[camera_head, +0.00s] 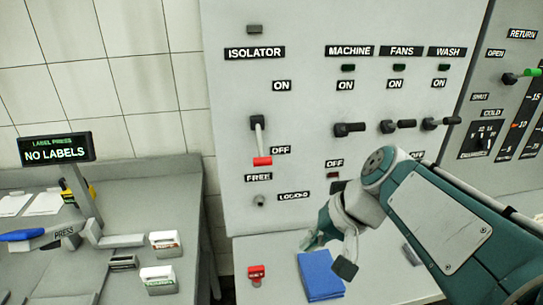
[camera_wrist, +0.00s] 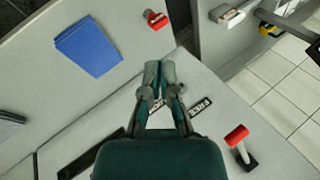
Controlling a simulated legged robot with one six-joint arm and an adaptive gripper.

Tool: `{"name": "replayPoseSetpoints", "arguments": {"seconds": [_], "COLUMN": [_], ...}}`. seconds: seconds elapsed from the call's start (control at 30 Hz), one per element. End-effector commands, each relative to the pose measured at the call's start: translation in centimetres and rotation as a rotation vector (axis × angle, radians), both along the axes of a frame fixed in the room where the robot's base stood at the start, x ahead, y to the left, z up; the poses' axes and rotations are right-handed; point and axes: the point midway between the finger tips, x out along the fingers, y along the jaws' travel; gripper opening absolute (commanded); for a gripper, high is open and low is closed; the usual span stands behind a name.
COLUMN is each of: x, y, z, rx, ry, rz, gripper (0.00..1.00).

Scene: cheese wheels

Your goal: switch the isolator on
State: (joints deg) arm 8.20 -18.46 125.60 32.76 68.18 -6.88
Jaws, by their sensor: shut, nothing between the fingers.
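The isolator lever (camera_head: 259,138) is on the grey panel under the ISOLATOR label (camera_head: 255,53). Its red grip hangs straight down beside the OFF label (camera_head: 280,150); the ON label (camera_head: 282,86) is higher up. The isolator's red grip (camera_wrist: 237,133) also shows at the lower right of the wrist view. My gripper (camera_head: 309,241) is in front of the lower panel, below and to the right of the lever, apart from it. In the wrist view, my gripper's fingers (camera_wrist: 160,70) are together and empty.
MACHINE (camera_head: 349,129), FANS (camera_head: 400,125) and WASH (camera_head: 441,123) handles stick out right of the isolator. A red block-like item (camera_head: 256,272) and a blue cloth (camera_head: 320,275) lie on the ledge below. A label press (camera_head: 92,233) stands on the left counter.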

Motion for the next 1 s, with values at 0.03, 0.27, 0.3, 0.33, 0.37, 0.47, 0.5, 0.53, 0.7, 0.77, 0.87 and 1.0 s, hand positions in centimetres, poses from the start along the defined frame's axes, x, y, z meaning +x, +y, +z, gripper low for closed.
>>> {"name": "replayPoseSetpoints", "arguments": {"seconds": [0.03,0.27,0.3,0.33,0.37,0.47,0.5,0.53,0.7,0.77,0.87,1.0], "x": [0.8,4.5,5.2,5.7,6.2,8.0,8.7,9.2,12.3,13.4,15.2,17.5], "y": [0.1,0.9,1.0,1.0,1.0,0.9,0.9,0.8,0.0,-0.4,-1.2,-2.6], "z": [0.2,1.5,1.7,1.9,2.1,2.7,2.9,3.1,4.0,4.3,4.8,5.4], "rx": [0.039,0.237,0.271,0.298,0.323,0.412,0.447,0.474,0.624,0.678,0.766,0.882], "ry": [0.017,0.066,0.073,0.077,0.08,0.088,0.09,0.092,0.086,0.083,0.068,0.042], "rz": [-0.006,-0.022,-0.025,-0.027,-0.029,-0.035,-0.037,-0.039,-0.049,-0.052,-0.057,-0.064], "gripper": [0.0,0.0,0.0,0.0,0.0,0.0,0.0,0.0,0.0,0.0,0.0,0.0]}}
